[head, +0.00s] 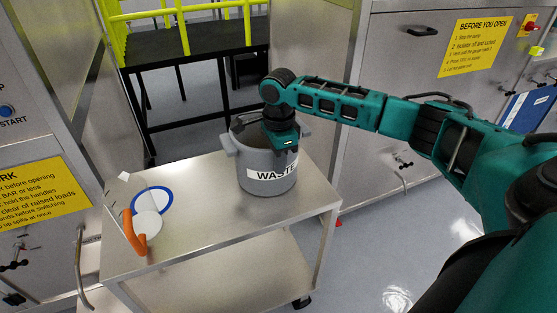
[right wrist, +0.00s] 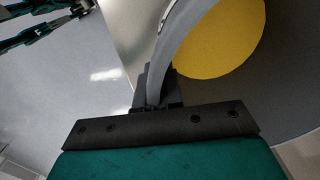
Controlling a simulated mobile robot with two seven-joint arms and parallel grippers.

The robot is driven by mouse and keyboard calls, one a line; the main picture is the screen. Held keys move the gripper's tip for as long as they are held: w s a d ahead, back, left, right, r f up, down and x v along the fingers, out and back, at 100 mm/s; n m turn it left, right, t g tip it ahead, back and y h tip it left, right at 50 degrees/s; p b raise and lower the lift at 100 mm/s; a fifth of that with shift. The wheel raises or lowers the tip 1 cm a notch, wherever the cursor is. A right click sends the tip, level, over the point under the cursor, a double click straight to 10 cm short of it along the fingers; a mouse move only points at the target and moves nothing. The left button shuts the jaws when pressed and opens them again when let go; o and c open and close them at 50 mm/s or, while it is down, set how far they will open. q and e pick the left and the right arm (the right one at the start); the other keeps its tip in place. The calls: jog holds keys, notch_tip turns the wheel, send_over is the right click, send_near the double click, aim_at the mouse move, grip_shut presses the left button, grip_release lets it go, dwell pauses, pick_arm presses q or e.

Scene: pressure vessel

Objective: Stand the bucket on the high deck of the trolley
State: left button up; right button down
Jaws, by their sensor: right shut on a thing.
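The grey bucket (head: 262,160) with a white WASTE label is upright at the back right of the trolley's top deck (head: 215,225). I cannot tell whether its base touches the deck or is just above it. My right gripper (head: 282,140) reaches down at the bucket's rim and is shut on it. In the right wrist view the bucket's curved grey rim (right wrist: 185,45) runs between my fingers (right wrist: 157,100), and a round yellow area shows beyond it. My left gripper is not in view.
An orange curved thing (head: 137,232) and a blue-ringed white disc (head: 152,202) are at the deck's left. The trolley has a lower shelf (head: 235,275). A black platform with yellow rails (head: 185,45) stands behind. Steel cabinets with yellow signs flank both sides.

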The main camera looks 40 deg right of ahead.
jog(key=c, duration=1.7)
grip_release()
jog(key=shift+f, duration=0.1)
jog(key=o, duration=0.4)
notch_tip(320, 180, up, 12)
jog(key=shift+r, duration=0.2)
